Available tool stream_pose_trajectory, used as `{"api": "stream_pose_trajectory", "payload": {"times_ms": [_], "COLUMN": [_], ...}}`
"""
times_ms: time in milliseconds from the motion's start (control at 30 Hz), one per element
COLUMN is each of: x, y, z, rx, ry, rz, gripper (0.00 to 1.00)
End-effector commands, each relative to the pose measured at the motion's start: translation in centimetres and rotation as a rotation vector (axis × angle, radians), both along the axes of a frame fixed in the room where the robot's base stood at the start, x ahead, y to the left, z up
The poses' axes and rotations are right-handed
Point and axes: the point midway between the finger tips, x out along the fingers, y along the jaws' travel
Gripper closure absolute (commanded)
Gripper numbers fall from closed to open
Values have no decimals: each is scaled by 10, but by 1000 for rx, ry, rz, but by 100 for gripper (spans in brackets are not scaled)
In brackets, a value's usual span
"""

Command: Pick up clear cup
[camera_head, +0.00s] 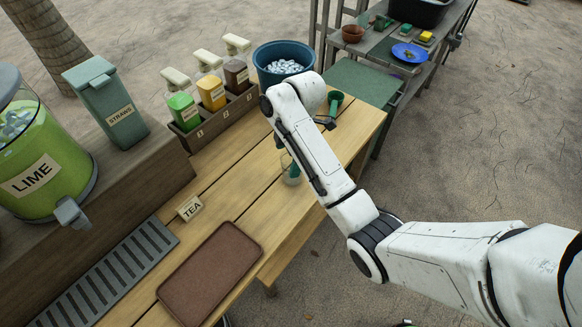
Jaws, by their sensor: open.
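A small clear cup (291,168) stands on the wooden counter, just left of my white forearm. Its right side is partly covered by the arm, and a dark green shape shows at or through it. My gripper (289,155) hangs below the wrist, mostly hidden behind the arm. Only a small green-dark part of it shows, close to the cup. It is open; whether its fingers touch or surround the cup cannot be told.
A brown tray (210,274), a grey drain grate (110,273) and a TEA sign (190,208) lie on the counter. Syrup bottles (211,92), a blue ice bucket (283,64) and a green scoop (335,101) are at the back. A LIME dispenser (40,160) stands left.

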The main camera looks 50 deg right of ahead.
Motion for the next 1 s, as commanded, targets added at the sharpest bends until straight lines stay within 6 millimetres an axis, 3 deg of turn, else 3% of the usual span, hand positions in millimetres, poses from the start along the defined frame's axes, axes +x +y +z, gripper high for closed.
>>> {"api": "stream_pose_trajectory", "payload": {"times_ms": [100, 233, 533, 800, 1000], "x": [3, 4, 5, 7, 10], "y": [-25, -38, -33, -31, -32], "z": [8, 10, -31, -49, -75], "rx": [-7, -8, -6, -7, -7], "ry": [19, 32, 36, 34, 36], "rz": [80, 133, 140, 140, 139], "gripper": [0, 0, 0, 0, 0]}}
